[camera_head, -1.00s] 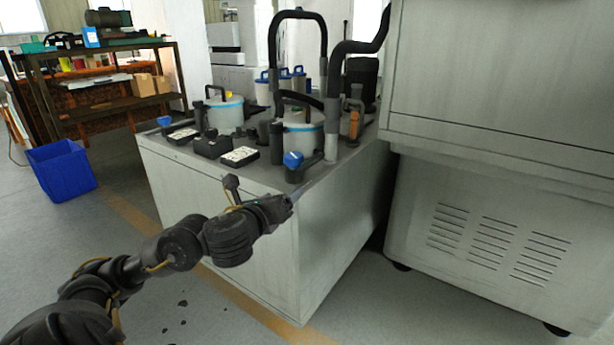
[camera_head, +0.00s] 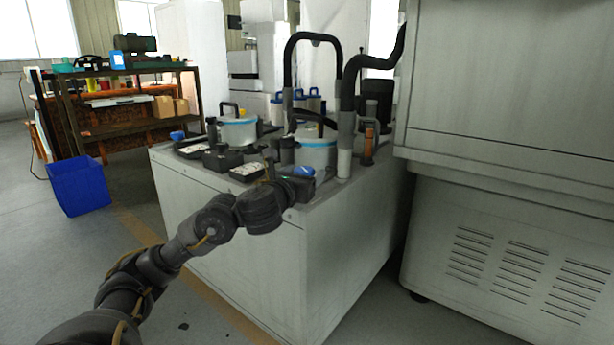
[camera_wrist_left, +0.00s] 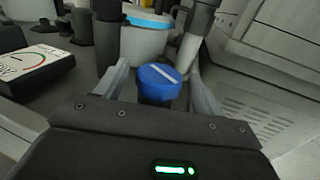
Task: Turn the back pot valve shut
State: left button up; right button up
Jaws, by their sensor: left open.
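A blue valve knob (camera_head: 303,171) stands at the near edge of the cabinet top, in front of the right-hand pot (camera_head: 316,153). In the left wrist view the knob (camera_wrist_left: 158,84) has a white line lying slantwise across its top. My left gripper (camera_head: 306,182) is at this knob, open, with one finger on each side and nothing gripped. A second blue knob (camera_head: 177,136) is by the left-hand pot (camera_head: 238,130). The pictures do not show which pot is the back one. My right gripper is not in view.
Black hoses (camera_head: 348,95) rise close behind the right-hand pot. Black boxes and a white-faced gauge (camera_head: 247,171) lie left of the gripper. A large grey machine (camera_head: 500,180) stands to the right. A blue bin (camera_head: 78,187) is on the floor.

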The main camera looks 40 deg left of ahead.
pick_arm(q)
jog(key=shift+b+x, duration=0.3)
jog(key=shift+x, duration=1.15)
jog(key=shift+c, duration=0.2)
jog(key=c, duration=1)
